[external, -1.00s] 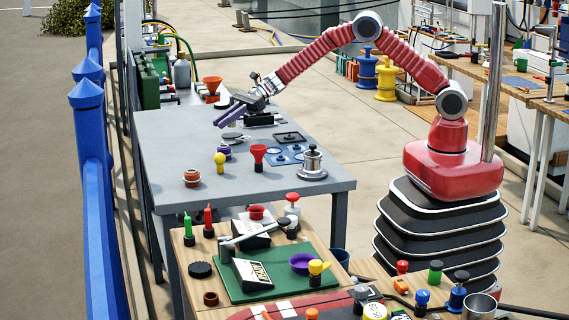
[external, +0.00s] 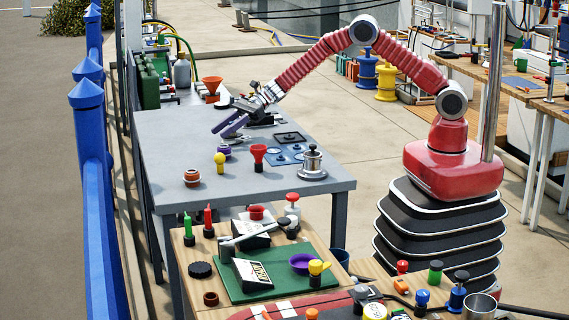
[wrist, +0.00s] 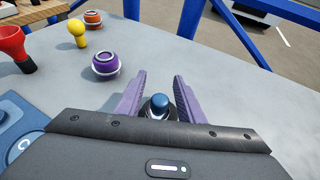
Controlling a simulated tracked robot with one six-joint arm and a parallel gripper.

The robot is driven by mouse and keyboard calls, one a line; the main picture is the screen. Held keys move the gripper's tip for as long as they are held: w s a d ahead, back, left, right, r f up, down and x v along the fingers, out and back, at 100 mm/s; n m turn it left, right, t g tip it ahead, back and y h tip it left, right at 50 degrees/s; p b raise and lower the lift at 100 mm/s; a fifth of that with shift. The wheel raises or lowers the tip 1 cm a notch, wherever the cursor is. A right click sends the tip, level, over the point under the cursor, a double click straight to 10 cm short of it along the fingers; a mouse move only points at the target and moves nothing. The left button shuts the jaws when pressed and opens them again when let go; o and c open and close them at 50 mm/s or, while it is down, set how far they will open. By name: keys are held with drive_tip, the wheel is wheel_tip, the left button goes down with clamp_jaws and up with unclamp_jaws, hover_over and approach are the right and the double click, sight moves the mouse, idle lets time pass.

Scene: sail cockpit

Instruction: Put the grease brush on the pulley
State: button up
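My gripper (external: 219,131) reaches low over the grey table, its purple fingers pointing down and left. In the wrist view the gripper (wrist: 160,76) is open. A blue-topped knob on a dark, light-rimmed base (wrist: 160,104) stands between the fingers, with small gaps visible on both sides; it may be the grease brush. A purple round body with a pale band (wrist: 106,64) stands just beyond the left finger. A similar orange-brown one (wrist: 93,18) stands farther off, also in the external view (external: 192,178). I cannot tell which is the pulley.
A yellow ball-topped piece (external: 220,160) and a red funnel-shaped piece (external: 258,155) stand nearby on the table (external: 165,150). Blue railing (external: 90,150) runs along the left.

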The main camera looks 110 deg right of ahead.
drive_tip(key=shift+r, duration=0.1)
drive_tip(key=shift+s+d+r, duration=0.2)
drive_tip(key=shift+s+r, duration=0.05)
drive_tip(key=shift+s, duration=0.15)
drive_tip(key=v, duration=1.1)
